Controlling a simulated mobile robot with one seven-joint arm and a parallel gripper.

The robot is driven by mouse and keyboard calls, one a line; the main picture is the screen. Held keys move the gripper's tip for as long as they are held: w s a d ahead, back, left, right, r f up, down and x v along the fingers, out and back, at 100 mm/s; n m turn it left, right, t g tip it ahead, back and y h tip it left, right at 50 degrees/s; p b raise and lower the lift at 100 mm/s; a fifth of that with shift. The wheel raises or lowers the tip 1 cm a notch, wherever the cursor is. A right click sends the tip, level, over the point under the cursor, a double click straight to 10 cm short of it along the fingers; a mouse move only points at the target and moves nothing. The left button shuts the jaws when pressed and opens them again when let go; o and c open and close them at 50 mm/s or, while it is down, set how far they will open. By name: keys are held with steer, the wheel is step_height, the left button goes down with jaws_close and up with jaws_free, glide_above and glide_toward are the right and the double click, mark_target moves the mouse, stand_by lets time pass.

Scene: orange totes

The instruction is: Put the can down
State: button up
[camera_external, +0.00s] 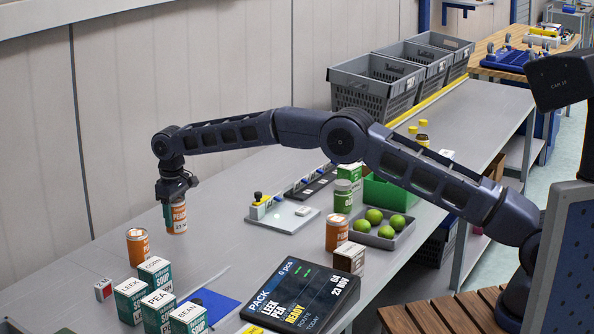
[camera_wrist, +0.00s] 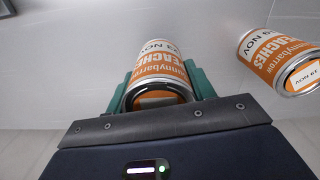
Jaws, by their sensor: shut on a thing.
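An orange and white peaches can (camera_external: 176,217) is held upright in my gripper (camera_external: 175,200), at the left of the external view near the wall side of the grey table. In the wrist view the same can (camera_wrist: 162,70) sits between the green fingers of my gripper (camera_wrist: 160,85), which are shut on its sides. I cannot tell whether the can's base touches the table. A second peaches can (camera_external: 138,247) stands on the table nearer the camera; it also shows in the wrist view (camera_wrist: 280,62) at the right, apart from the held one.
Cartons (camera_external: 155,275) stand at the front left. A dark display (camera_external: 302,294) lies at the front. Another orange can (camera_external: 337,230), a green can (camera_external: 343,196) and a tray of limes (camera_external: 403,233) are at the middle right. Grey crates (camera_external: 372,87) stand behind. Table around the held can is clear.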

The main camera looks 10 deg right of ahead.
mark_target(176, 223)
steer(key=shift+f, duration=1.6)
steer(key=shift+f, duration=0.1)
steer(key=o, duration=1.2)
steer(key=shift+f, duration=0.1)
step_height(176, 223, up, 12)
steer(key=shift+r, duration=0.2)
